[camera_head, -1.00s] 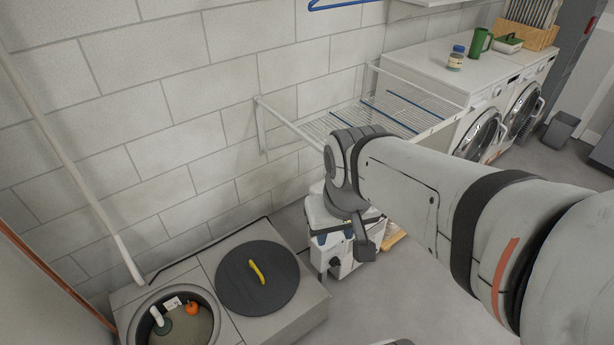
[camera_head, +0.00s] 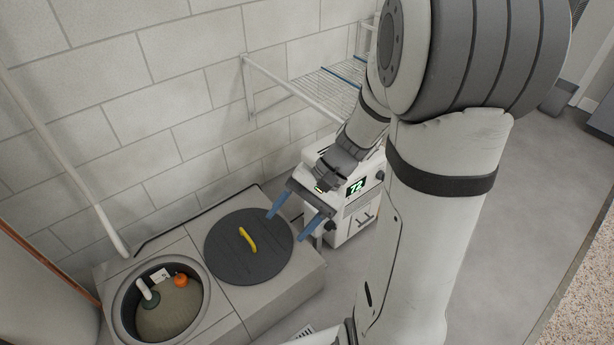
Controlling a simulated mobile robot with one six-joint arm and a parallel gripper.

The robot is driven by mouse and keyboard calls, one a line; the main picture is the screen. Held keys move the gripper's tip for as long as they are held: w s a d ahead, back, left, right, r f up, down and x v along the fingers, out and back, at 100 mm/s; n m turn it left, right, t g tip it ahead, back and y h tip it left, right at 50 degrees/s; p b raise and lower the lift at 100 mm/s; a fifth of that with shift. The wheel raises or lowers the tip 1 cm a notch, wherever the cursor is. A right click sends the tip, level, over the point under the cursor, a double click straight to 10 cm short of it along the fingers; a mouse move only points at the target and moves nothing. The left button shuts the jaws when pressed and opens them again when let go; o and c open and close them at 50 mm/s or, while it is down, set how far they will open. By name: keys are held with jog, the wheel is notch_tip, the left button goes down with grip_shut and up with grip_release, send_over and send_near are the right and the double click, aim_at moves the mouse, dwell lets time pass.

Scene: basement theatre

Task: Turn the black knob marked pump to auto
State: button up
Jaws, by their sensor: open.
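A white machine (camera_head: 352,228) with a lit green display (camera_head: 356,187) stands on the floor by the wall. A dark knob (camera_head: 380,175) shows to the right of the display. Another dark round part (camera_head: 330,226) shows low on its left side. I cannot read any marking, so I cannot tell which is the pump knob. My gripper (camera_head: 285,228) is open and empty, its two blue fingers spread in front of the machine's left part and pointing down-left, over the edge of the round black lid. My wrist hides part of the machine's top.
A grey box (camera_head: 285,292) holds the round black lid (camera_head: 226,262) with a yellow handle (camera_head: 248,240). Beside it is an open pit (camera_head: 140,327) with an orange ball and white pipe. A wire drying rack (camera_head: 290,82) juts from the wall.

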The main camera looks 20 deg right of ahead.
jog(key=w+d+f+m+t+y+b, duration=0.2)
jog(key=w+f+m+t+y+b, duration=0.35)
jog(key=f, duration=0.65)
jog(key=m+t+h+b, duration=0.9)
jog(key=m+t+b, duration=0.4)
jog(key=m, duration=0.4)
send_near(331, 227)
jog(key=b+x, duration=0.1)
jog(key=x, duration=0.7)
jog(key=shift+f+t, duration=0.35)
jog(key=shift+f, duration=0.05)
jog(key=shift+w+d+m, duration=0.1)
jog(key=shift+m, duration=0.15)
jog(key=shift+c, duration=0.6)
